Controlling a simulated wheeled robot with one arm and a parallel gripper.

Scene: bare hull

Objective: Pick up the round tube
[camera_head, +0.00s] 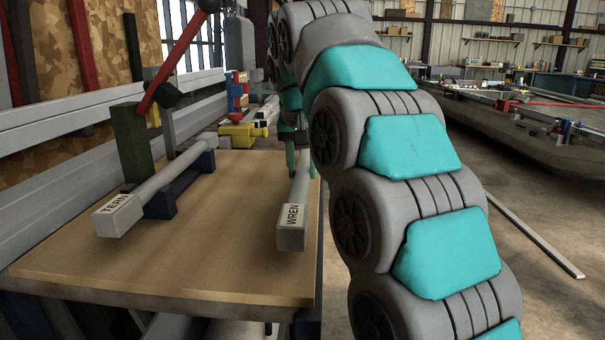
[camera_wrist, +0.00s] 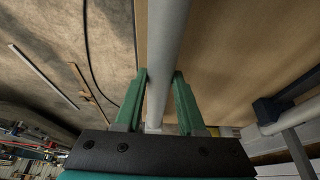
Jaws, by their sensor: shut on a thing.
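A grey tube (camera_head: 300,182) with a square end block labelled WREN is near the table's right edge. My gripper (camera_head: 299,152) is shut on this tube near its far end. In the wrist view the tube (camera_wrist: 166,60) looks round and runs between the two green fingers of my gripper (camera_wrist: 161,88). I cannot tell whether it touches the table. A second grey tube (camera_head: 170,178), with an end block labelled TERN, lies across a dark blue support (camera_head: 162,203) to the left. My arm hides part of the area around the gripper.
The wooden table (camera_head: 215,262) is clear between the two tubes and in front. A dark green post (camera_head: 131,145) with a red lever (camera_head: 170,70) stands at the table's left. A yellow item (camera_head: 241,136) is behind the table. Open floor lies right of my arm.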

